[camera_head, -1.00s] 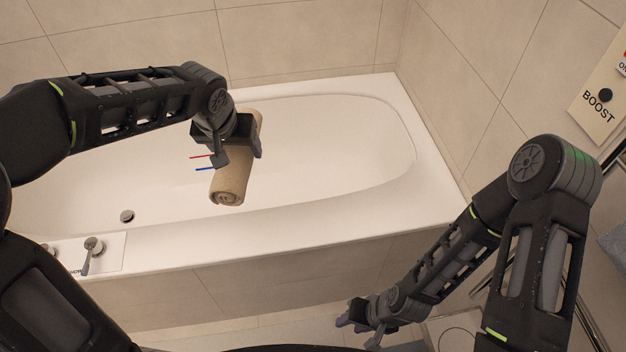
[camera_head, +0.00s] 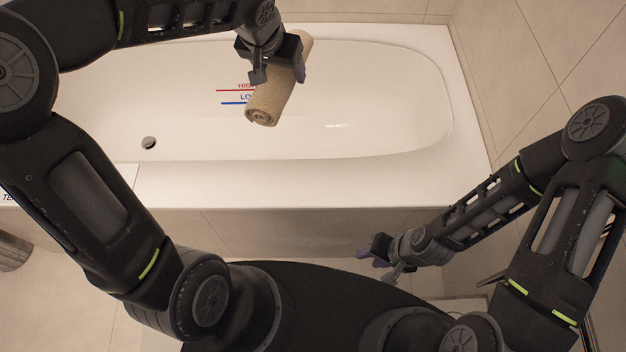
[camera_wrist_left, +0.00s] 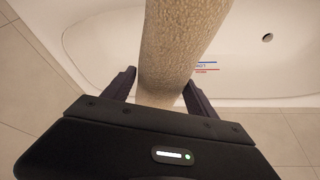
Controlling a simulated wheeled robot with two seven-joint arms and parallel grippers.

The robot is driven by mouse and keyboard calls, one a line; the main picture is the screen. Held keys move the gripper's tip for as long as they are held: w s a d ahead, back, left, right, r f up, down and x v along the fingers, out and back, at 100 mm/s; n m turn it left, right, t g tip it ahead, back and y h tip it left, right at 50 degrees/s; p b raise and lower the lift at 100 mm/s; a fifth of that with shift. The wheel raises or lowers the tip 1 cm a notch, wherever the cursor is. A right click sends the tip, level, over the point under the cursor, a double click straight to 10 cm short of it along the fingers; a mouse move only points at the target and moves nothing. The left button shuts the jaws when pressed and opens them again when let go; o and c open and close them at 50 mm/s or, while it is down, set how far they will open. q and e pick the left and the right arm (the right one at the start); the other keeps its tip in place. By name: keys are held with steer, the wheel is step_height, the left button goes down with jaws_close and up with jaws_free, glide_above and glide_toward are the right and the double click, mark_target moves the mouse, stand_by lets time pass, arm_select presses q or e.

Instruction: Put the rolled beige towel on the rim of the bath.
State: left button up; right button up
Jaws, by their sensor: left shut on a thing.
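The rolled beige towel (camera_head: 268,103) is held by my left gripper (camera_head: 277,72) over the inside of the white bath. It hangs tilted, with its spiral end low and toward me. In the left wrist view the towel (camera_wrist_left: 182,40) runs between the two dark fingers (camera_wrist_left: 160,92). The bath's near rim (camera_head: 320,186) is a wide bare white ledge, closer to me than the towel. My right gripper (camera_head: 374,252) is low in front of the bath's side panel, apart from the towel; its fingers are too small to judge.
The bath has a drain (camera_head: 149,143) at left and red and blue level lines (camera_head: 234,96) on its inner wall. The tiled side panel (camera_head: 310,232) drops below the near rim. A tiled wall (camera_head: 530,60) closes the right side. The near rim is clear.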

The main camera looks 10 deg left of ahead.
arm_select(q)
steer(key=s+a+f+m+g+h+b, duration=0.1)
steer(key=s+a+f+m+h+b, duration=0.1)
steer(key=s+f+m+b, duration=0.3)
steer(key=s+a+f+m+g+h+b, duration=0.2)
steer(key=s+a+f+m+b, duration=0.2)
steer(key=f+m+b, duration=0.5)
step_height(320, 180, down, 4)
steer(key=shift+s+a+r, duration=0.2)
steer(key=shift+s+a, duration=0.15)
steer(key=shift+s, duration=0.55)
steer(key=shift+f, duration=0.1)
steer(key=shift+g, duration=0.3)
step_height(320, 180, down, 6)
steer(key=shift+f+b, duration=0.1)
steer(key=shift+b, duration=0.6)
steer(key=shift+f+b, duration=0.4)
steer(key=shift+f, duration=1.4)
